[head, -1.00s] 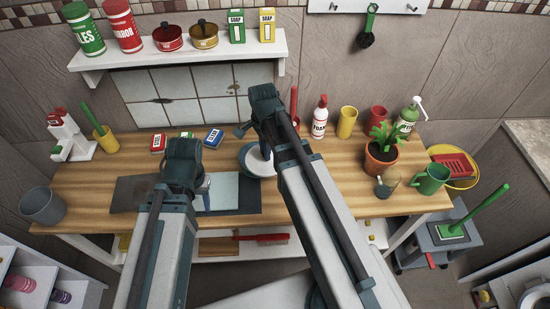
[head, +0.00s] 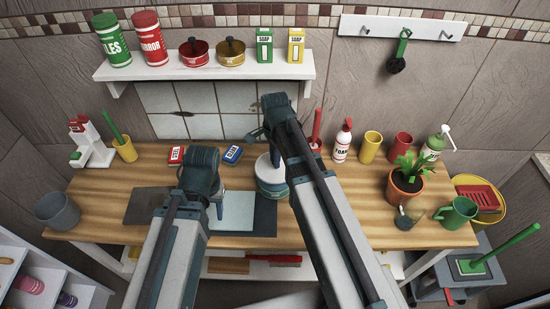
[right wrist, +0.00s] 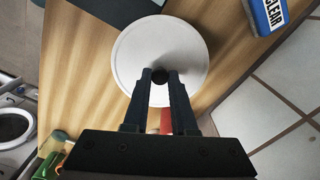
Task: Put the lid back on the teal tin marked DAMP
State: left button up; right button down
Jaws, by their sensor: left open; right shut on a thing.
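My right gripper (head: 274,156) is shut on the black knob of a round white lid (right wrist: 135,60), which fills the upper middle of the right wrist view. In the head view the lid (head: 263,164) is at the teal tin (head: 273,186), partly hidden by my right arm. Teal shows below the lid, but I cannot tell whether the lid touches the tin's rim. The DAMP marking is not readable. My left gripper (head: 219,208) is open and empty, low over the pale square on the dark mat.
A red box (head: 176,155) and a blue box (head: 233,154) lie behind the mat (head: 148,205). A shelf (head: 205,71) hangs above.

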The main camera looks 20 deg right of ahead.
jog(key=shift+f+b, duration=2)
jog(key=shift+f, duration=0.35)
jog(key=shift+f, duration=0.15)
dwell(0.3)
jog(key=shift+c, duration=0.8)
grip_release()
jog(key=shift+r, duration=0.2)
jog(key=shift+r+p, duration=3.4)
jog(key=shift+p, duration=0.05)
jog(key=shift+f, duration=0.1)
jog(key=shift+c, duration=0.3)
